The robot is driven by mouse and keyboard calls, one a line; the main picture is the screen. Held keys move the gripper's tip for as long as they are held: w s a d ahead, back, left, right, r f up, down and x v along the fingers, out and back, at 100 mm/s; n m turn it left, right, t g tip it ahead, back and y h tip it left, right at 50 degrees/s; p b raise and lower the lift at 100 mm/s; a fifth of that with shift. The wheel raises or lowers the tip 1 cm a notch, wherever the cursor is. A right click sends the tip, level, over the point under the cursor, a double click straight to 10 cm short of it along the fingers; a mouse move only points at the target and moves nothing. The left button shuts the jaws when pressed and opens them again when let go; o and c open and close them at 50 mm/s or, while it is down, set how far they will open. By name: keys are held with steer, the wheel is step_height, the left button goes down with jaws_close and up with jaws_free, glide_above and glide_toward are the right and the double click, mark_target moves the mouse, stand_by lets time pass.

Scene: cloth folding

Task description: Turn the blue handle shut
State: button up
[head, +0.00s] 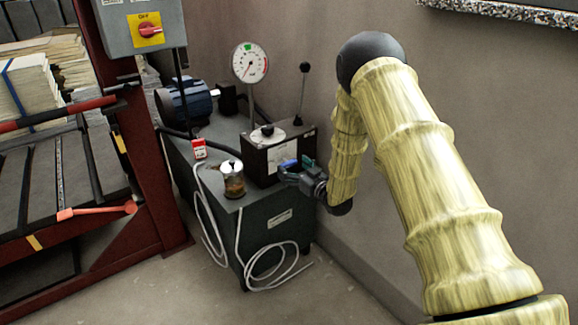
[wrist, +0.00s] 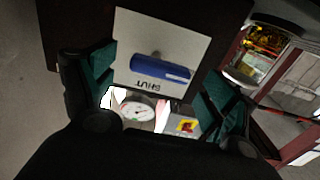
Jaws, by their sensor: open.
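The blue handle (wrist: 160,69) is a short bar on a pale plate (wrist: 135,38) in the wrist view. It lies nearly level there, slightly tilted, beside a printed word SHUT that appears upside down. In the head view the handle (head: 288,163) shows at the front of the dark box on the power unit, partly covered by my gripper. My gripper (head: 304,168) is open. In the wrist view its teal-padded fingers (wrist: 157,88) stand apart on the left and right of the handle. Whether either finger touches it cannot be told.
The dark box (head: 262,157) with a tall black lever (head: 302,90) stands on the grey unit (head: 262,210). A glass jar (head: 232,180), pressure gauge (head: 249,62) and blue motor (head: 185,102) are nearby. A red rack (head: 140,170) is left; a wall is close on the right.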

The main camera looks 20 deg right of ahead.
mark_target(290, 165)
steer(key=shift+x, duration=1.6)
steer(key=shift+c, duration=0.4)
steer(key=c, duration=0.9)
